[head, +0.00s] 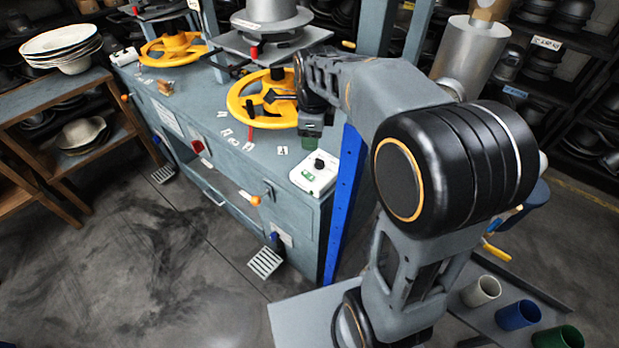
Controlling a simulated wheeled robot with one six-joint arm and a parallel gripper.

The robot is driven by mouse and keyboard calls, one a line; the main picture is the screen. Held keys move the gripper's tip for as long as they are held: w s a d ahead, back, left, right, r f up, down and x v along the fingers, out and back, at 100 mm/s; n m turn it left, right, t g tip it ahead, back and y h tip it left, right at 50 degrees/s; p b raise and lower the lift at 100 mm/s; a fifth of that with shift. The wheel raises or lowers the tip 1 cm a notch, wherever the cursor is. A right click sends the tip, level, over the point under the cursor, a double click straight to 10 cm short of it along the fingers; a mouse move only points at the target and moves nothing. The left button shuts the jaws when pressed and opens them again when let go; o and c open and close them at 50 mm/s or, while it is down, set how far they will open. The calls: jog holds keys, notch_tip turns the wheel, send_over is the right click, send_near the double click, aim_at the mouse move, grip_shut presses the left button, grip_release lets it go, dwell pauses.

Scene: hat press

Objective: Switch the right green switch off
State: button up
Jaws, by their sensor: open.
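The right green switch (308,175) is a small green rocker on a white control box (322,181) at the near right corner of the blue-grey bench. A black knob (319,163) stands on the same box. Whether the switch is on or off is too small to tell. My wrist partly hides the wheel's right side.
A second white box (124,56) and yellow handwheel (172,50) are at the bench's far left. A grey hat press (271,17) stands behind the right wheel. A blue upright (344,200) rises right of the white box. Several cups are at the lower right. The floor at left is clear.

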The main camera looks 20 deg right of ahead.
aim_at(310, 176)
jog(key=w+f+m, duration=0.1)
jog(key=f+m, duration=0.1)
jog(key=f, duration=0.4)
jog(key=w+f+m+b, duration=0.1)
jog(key=f+m, duration=0.1)
jog(key=f, duration=0.4)
jog(key=w+f+m+g, duration=0.1)
jog(key=f+m, duration=0.1)
jog(key=f, duration=0.4)
jog(key=shift+w+d, duration=0.3)
